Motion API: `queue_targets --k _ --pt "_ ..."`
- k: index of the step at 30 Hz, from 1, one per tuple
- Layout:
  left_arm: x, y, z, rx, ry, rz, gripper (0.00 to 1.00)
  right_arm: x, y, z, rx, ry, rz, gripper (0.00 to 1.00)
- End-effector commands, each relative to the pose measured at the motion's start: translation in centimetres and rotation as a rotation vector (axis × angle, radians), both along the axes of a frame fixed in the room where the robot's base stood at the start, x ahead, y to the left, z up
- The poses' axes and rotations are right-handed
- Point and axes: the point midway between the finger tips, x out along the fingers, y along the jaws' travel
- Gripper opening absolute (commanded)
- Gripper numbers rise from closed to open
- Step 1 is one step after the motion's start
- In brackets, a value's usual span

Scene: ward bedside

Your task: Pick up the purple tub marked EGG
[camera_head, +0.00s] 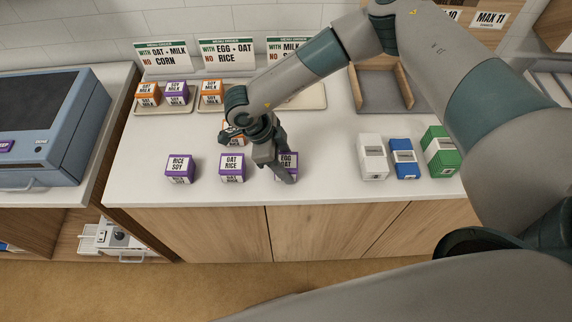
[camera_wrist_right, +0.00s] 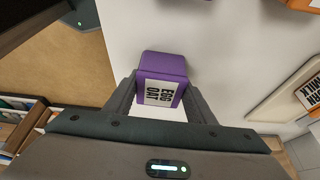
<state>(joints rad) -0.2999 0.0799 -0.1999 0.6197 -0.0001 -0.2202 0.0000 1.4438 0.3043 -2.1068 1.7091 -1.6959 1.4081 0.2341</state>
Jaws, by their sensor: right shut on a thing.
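The purple tub (camera_head: 290,159) labelled EGG OAT is at the right end of a front row of purple tubs, partly hidden by my right gripper (camera_head: 282,166). In the right wrist view the tub (camera_wrist_right: 162,66) sits between the two fingers of the gripper (camera_wrist_right: 162,95), with its EGG OAT label facing the camera. The fingers are shut on its sides. The tub is at or close to counter level; I cannot tell if it touches the counter. My left gripper is not in view.
Purple tubs RICE SOY (camera_head: 180,168) and OAT RICE (camera_head: 232,166) stand left of it. An orange tub (camera_head: 232,138) is partly hidden behind my wrist. Trays with menu cards stand behind. White (camera_head: 372,157), blue (camera_head: 404,159) and green (camera_head: 440,152) boxes stand right.

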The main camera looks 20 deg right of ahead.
Motion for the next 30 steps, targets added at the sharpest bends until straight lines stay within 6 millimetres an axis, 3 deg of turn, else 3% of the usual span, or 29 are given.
queue_targets --k 11,18,30 --pt "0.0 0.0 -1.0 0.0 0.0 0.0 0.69 0.1 0.0 0.9 0.001 -0.001 -0.001 0.23" --pt "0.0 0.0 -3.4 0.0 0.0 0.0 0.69 0.0 -0.1 3.8 0.002 -0.002 0.002 0.23" --pt "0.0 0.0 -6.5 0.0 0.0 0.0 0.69 -5.8 -3.6 7.7 0.003 -0.001 0.003 0.23"
